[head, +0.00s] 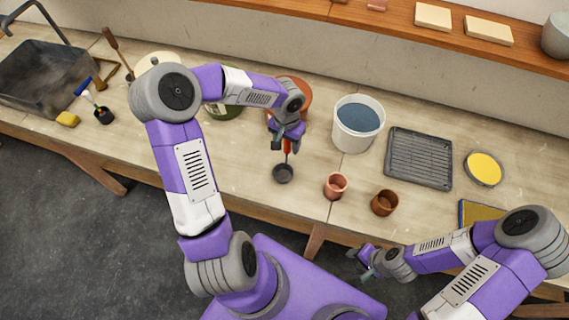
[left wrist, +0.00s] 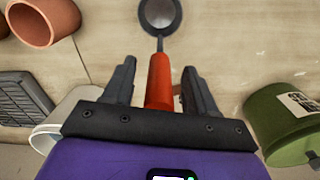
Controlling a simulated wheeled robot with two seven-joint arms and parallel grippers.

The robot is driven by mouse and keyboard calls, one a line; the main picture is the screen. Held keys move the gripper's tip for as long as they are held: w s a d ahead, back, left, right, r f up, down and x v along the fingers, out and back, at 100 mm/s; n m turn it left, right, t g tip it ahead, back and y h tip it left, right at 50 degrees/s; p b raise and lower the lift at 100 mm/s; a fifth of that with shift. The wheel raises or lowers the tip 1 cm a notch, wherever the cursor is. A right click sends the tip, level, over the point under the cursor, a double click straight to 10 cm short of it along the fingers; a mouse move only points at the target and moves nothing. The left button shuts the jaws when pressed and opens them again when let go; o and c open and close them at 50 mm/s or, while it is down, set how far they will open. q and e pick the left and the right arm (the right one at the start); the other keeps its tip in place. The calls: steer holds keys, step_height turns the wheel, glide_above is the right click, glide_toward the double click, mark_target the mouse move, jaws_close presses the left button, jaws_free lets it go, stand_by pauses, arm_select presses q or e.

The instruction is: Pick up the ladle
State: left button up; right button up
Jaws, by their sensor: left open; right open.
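The ladle (head: 283,173) has a dark round bowl and a red-orange handle. It lies on the bench in the middle of the head view. In the left wrist view its bowl (left wrist: 160,14) is at the top and its red handle (left wrist: 159,80) runs down between my fingers. My left gripper (head: 286,140) is over the handle, open, with a finger on each side and visible gaps to the handle. The handle's lower end is hidden behind the gripper body. My right gripper (head: 360,262) is open and empty, off the front edge of the bench.
A white bucket of blue liquid (head: 338,138), two small terracotta pots (head: 336,186) (head: 384,203) and a grey ribbed tray (head: 419,158) stand right of the ladle. A green container (left wrist: 275,118) is close by. Bench left of the ladle is clear.

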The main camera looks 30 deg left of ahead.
arm_select(q)
jaws_close()
steer(key=shift+r, duration=0.15)
stand_by(0.4)
